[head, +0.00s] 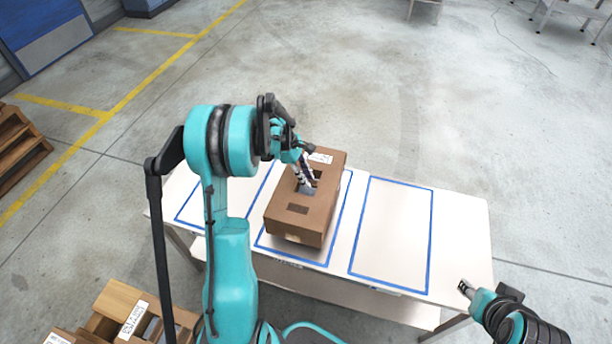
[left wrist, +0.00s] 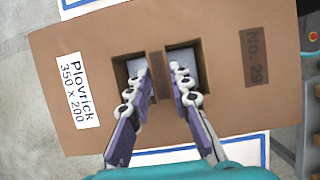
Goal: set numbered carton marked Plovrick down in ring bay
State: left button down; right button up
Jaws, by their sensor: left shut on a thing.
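The brown carton (head: 318,212) is at the middle blue-outlined bay (head: 341,219) of the white table. In the left wrist view the carton (left wrist: 220,100) has a white label reading Plovrick 350 x 200 and a dark patch reading No. 29. My left gripper (head: 304,180) reaches down from above. In the left wrist view its fingers (left wrist: 158,72) sit in the two top slots, shut on the strip between them. I cannot tell whether the carton's underside touches the table. My right gripper (head: 465,288) is empty by the table's right front corner; its jaw opening is too small to judge.
The right bay (head: 392,235) on the table (head: 462,235) is empty. The left bay (head: 190,212) is partly hidden by my left arm. Small tags on the table's front edge are unreadable. Floor behind the table is clear.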

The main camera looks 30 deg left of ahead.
aim_at(308, 191)
pick_arm(q)
jog(key=shift+f+b, duration=0.6)
jog(key=shift+f, duration=1.15)
jog(key=c, duration=1.3)
grip_release()
